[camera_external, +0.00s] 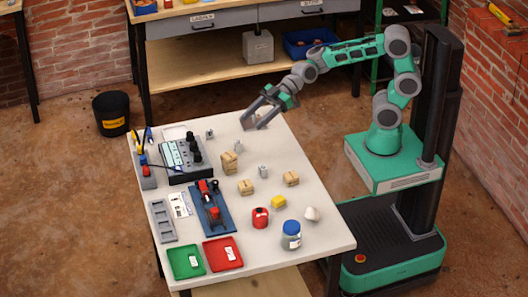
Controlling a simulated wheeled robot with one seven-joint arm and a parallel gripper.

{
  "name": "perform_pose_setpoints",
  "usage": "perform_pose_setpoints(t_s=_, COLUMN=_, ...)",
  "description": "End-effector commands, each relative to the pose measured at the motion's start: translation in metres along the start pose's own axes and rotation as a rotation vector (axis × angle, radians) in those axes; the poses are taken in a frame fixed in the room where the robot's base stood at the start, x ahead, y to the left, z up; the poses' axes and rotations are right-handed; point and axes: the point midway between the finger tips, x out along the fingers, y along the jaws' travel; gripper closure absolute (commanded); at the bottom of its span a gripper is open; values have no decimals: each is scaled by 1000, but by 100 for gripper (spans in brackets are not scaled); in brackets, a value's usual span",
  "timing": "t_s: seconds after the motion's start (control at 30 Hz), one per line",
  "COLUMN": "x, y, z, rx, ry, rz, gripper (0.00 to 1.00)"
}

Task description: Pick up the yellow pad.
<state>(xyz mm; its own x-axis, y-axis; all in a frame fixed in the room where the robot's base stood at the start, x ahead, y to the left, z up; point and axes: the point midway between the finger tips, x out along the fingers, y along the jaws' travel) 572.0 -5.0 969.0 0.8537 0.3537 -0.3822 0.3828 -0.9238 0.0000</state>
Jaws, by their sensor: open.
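The yellow pad (278,202) appears as a small yellow block lying on the white table (270,270), right of the middle. It sits between a wooden block and a red jar, apart from both. My gripper (248,125) is open and empty over the far edge of the table. It is well behind the yellow pad and to its left in the picture. Nothing hides the pad.
Wooden blocks (291,179), a red jar (260,217), a blue jar (291,236) and a white piece (312,214) stand around the pad. Green (187,275) and red (236,263) trays lie at the near left. A bench (200,72) stands behind.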

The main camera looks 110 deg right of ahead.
Motion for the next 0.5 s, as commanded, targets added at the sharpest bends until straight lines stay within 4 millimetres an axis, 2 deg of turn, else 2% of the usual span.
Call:
perform_pose_setpoints(t_s=0.03, x=7, y=-11, z=-6, rx=23, ry=-9, rz=-6, gripper=45)
perform_pose_setpoints(t_s=0.17, x=30, y=-39, z=-8, rx=91, ry=-36, rz=4, gripper=45)
perform_pose_setpoints(t_s=0.3, x=50, y=-78, z=-6, rx=144, ry=-67, rz=25, gripper=45)
perform_pose_setpoints(t_s=0.5, x=60, y=-149, z=-3, rx=147, ry=-88, rz=56, gripper=45)
